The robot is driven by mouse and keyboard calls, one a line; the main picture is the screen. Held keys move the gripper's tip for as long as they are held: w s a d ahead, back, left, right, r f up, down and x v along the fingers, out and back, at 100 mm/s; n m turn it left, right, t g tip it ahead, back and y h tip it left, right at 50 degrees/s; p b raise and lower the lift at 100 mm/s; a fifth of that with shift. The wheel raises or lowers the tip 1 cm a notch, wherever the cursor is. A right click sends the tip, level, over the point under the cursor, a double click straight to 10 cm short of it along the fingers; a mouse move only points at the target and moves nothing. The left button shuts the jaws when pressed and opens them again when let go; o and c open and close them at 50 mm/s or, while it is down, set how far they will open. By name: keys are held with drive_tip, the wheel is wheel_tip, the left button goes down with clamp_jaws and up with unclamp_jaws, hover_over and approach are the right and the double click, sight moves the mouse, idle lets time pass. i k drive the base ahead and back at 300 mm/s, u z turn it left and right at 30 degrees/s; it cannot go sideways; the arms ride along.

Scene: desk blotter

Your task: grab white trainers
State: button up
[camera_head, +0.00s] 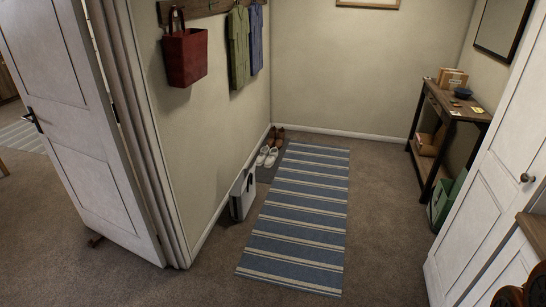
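The white trainers (267,156) are a small pair on the floor against the left wall, at the far end of the hallway. They sit side by side on a dark mat (265,174). A pair of brown shoes (277,136) stands just behind them. My gripper is not in this view, so its state does not show.
A grey-and-white case or bag (243,195) leans at the left wall, nearer than the trainers. A striped blue rug (299,215) covers the middle floor. A console table (451,120) stands right; a white door (85,120) stands open at left. Carpet in front is clear.

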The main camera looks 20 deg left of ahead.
sight(263, 158)
drive_tip(key=u, duration=0.45)
drive_tip(key=i, duration=6)
drive_tip(key=u, duration=2.35)
